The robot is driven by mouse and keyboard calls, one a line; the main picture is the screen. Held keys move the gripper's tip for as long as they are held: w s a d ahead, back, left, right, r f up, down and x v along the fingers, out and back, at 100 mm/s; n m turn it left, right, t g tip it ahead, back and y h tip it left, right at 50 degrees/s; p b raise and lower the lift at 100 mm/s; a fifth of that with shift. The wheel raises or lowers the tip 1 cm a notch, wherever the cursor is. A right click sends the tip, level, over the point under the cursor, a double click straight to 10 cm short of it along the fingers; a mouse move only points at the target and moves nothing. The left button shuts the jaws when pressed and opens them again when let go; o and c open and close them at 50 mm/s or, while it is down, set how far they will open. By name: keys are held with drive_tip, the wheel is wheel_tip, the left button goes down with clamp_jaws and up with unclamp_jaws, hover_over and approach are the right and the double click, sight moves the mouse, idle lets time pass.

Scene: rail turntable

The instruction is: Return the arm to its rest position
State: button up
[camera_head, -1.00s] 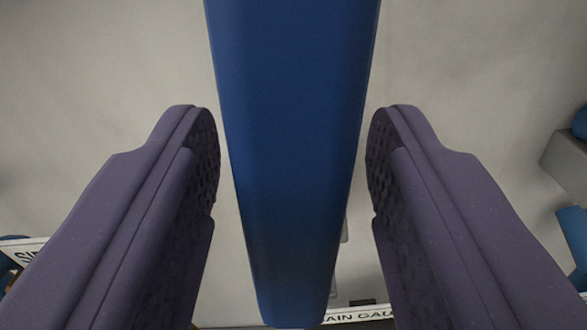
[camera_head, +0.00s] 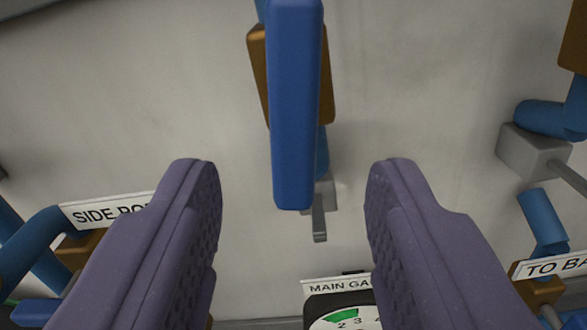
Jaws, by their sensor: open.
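My gripper (camera_head: 292,200) shows as two purple textured fingers, spread wide apart, with nothing between them touching either finger. A blue handle (camera_head: 295,110) hangs beyond and between the fingers, with a brown block (camera_head: 259,70) behind it. The handle is apart from both fingers. The rest position itself cannot be made out in this view.
A "SIDE PO..." label (camera_head: 100,210) and blue pipes (camera_head: 30,245) are at left. A grey block (camera_head: 530,150) with blue pipes and a "TO BA..." label (camera_head: 552,266) are at right. Pale wall lies behind.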

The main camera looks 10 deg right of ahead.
drive_tip(key=s+a+f+n+y+b, duration=0.3)
drive_tip(key=f+y+b, duration=0.45)
drive_tip(key=b, duration=1.45)
drive_tip(key=s+d+f+n+g+h+b, duration=0.1)
drive_tip(key=s+f+b, duration=0.3)
drive_tip(key=b, duration=0.5)
drive_tip(key=s+d+f+n+g+h+b, duration=0.1)
drive_tip(key=s+d+f+h+b, duration=0.1)
drive_tip(key=s+f+b, duration=0.3)
wheel_tip(320, 180, down, 3)
drive_tip(key=d+b, duration=0.1)
drive_tip(key=b, duration=0.4)
drive_tip(key=shift+d, duration=0.35)
